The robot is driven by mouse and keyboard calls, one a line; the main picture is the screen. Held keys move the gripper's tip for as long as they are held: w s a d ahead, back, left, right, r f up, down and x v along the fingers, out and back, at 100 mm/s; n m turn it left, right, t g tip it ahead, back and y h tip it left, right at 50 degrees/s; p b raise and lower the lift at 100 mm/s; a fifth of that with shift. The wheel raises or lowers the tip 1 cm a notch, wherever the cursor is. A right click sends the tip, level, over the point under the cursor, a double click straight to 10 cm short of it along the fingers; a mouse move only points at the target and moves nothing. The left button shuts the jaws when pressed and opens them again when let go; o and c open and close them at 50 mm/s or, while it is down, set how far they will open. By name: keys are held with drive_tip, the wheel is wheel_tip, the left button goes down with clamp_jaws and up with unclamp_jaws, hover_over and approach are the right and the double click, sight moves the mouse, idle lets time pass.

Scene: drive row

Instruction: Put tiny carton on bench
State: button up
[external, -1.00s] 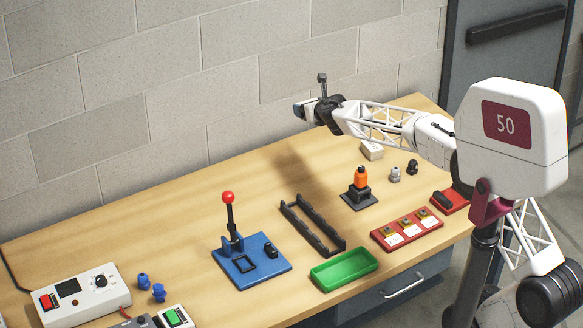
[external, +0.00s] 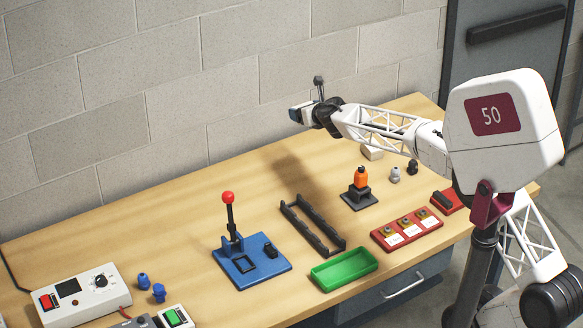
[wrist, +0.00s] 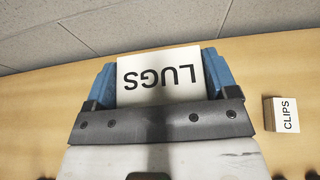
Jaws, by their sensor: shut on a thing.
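A small white carton marked LUGS (wrist: 160,88) sits between the blue fingers of my gripper (wrist: 160,75) in the wrist view. The fingers are shut on its two sides and its lettering appears upside down. In the external view my gripper (external: 297,114) is raised over the back part of the wooden bench (external: 185,200), near the wall. The carton itself cannot be made out there. A second small carton, marked CLIPS (wrist: 287,115), stands on the bench at the right of the wrist view; a pale carton (external: 372,152) also shows beside my arm in the external view.
A black rack (external: 313,225), an orange-topped fixture (external: 360,188), a green tray (external: 344,269), a red block strip (external: 407,230) and a blue base with a red-knobbed lever (external: 250,262) stand on the bench. The bench's back left is clear.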

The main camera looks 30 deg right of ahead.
drive_tip(key=shift+w+a+f+n+y, duration=0.15)
drive_tip(key=shift+w+a+n+y, duration=0.55)
drive_tip(key=shift+a, duration=0.25)
drive_tip(key=shift+w+a+f+n+y, duration=0.1)
drive_tip(key=shift+w+a+n+y, duration=0.4)
drive_tip(key=shift+a+n+y, duration=0.3)
drive_tip(key=w+a+f+n+g+y, duration=0.2)
drive_tip(key=a+f+n+g+y, duration=0.2)
drive_tip(key=a+n+g, duration=0.4)
drive_tip(key=w+a+f+n+g+y, duration=0.3)
drive_tip(key=a+f+n+g+y, duration=0.2)
drive_tip(key=a+n+g, duration=0.3)
drive_tip(key=shift+w+f+n+g+y, duration=0.15)
drive_tip(key=shift+f+n+g+y, duration=0.15)
drive_tip(key=shift+n+g, duration=1.2)
drive_tip(key=shift+n, duration=0.3)
drive_tip(key=shift+f, duration=0.2)
drive_tip(key=shift+f, duration=3)
